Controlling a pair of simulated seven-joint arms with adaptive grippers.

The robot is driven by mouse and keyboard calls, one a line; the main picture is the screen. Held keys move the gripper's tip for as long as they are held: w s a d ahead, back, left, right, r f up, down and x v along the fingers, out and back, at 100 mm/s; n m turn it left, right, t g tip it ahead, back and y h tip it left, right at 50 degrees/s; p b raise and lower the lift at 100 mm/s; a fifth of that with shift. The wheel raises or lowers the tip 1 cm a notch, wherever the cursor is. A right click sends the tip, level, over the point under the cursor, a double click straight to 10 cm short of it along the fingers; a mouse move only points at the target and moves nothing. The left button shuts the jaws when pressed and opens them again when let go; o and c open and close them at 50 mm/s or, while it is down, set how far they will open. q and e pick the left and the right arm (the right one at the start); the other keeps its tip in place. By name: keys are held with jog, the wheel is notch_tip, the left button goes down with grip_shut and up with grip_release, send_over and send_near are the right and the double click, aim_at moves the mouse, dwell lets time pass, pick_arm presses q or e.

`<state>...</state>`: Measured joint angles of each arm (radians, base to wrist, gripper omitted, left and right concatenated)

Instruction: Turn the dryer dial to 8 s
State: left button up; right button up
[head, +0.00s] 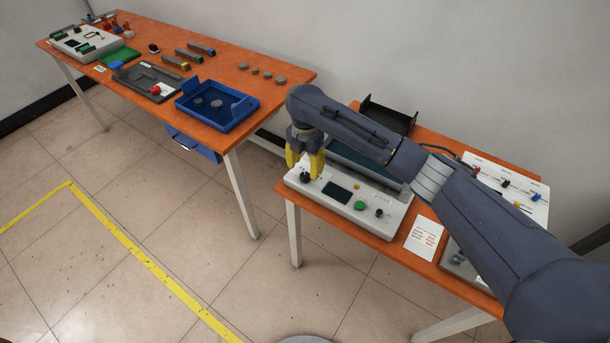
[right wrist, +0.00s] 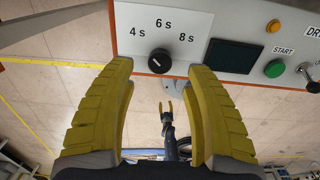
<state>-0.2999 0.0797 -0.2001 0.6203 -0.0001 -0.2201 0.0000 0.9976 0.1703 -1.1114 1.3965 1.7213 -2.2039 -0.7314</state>
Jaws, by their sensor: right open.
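The dryer dial (right wrist: 159,62) is a round black knob on the pale front panel, with the labels 4 s, 6 s and 8 s around its top. A small pale mark shows on its face; I cannot tell surely which label it points to. The dial also shows in the head view (head: 305,177). My right gripper (head: 305,163) is open, its yellow fingers pointing down over the dial; in the right wrist view the fingers (right wrist: 167,70) are spread to either side of it, apart from it.
Right of the dial are a dark display (right wrist: 232,56), a green START button (right wrist: 274,68) and a black-knobbed switch (right wrist: 313,86). A label sheet (head: 425,238) lies on the orange table. A second orange table with a blue tray (head: 240,118) stands left, across a gap.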

aim_at(305, 175)
jog(key=shift+f, duration=2.3)
grip_shut()
